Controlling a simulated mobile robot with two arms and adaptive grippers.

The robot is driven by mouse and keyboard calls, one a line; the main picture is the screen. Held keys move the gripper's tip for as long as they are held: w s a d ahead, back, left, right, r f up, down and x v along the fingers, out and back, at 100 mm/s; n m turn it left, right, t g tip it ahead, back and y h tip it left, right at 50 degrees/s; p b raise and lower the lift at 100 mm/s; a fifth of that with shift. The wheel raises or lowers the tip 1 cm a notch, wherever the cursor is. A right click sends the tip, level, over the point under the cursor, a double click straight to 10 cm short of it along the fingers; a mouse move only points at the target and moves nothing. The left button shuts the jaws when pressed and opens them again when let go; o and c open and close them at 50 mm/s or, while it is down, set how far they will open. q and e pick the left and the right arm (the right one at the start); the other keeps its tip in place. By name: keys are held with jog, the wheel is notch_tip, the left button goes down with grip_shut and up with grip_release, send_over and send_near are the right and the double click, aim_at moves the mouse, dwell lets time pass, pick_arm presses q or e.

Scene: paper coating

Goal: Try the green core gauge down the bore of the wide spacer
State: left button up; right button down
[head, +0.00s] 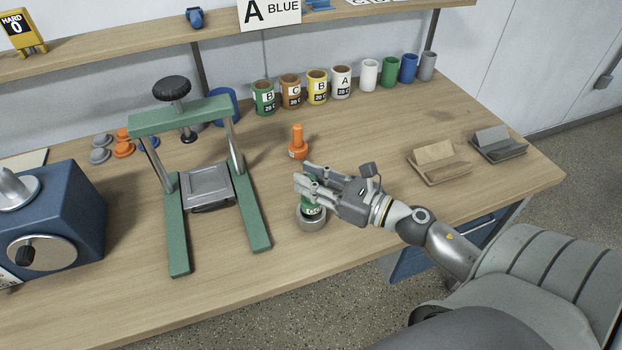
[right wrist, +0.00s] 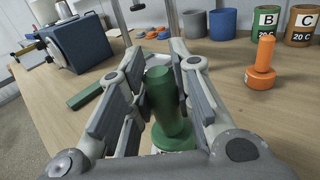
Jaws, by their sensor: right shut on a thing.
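My right gripper (head: 306,186) is shut on the green core gauge (head: 309,207), whose green shaft (right wrist: 164,100) stands between the two fingers in the right wrist view. The gauge is about upright, with a wider, labelled green lower part. A grey ring-like spacer (head: 311,224) sits on the table directly under it, near the front edge. The gauge's lower end overlaps the spacer's top in the head view; I cannot tell how far it is inside the bore. My left gripper is not in view.
An orange gauge (head: 298,146) stands just behind my right gripper. A green press frame (head: 178,210) stands to the left. Several labelled cans and coloured cups (head: 370,74) line the back. Two holders, one wooden (head: 439,163) and one grey (head: 497,146), sit at the right.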

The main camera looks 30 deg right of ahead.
jog(key=shift+f+b, duration=2.3)
jog(key=shift+f, duration=0.3)
jog(key=c, duration=1.2)
grip_release()
jog(key=shift+r, duration=0.1)
jog(key=shift+s, duration=0.1)
jog(key=v, duration=1.2)
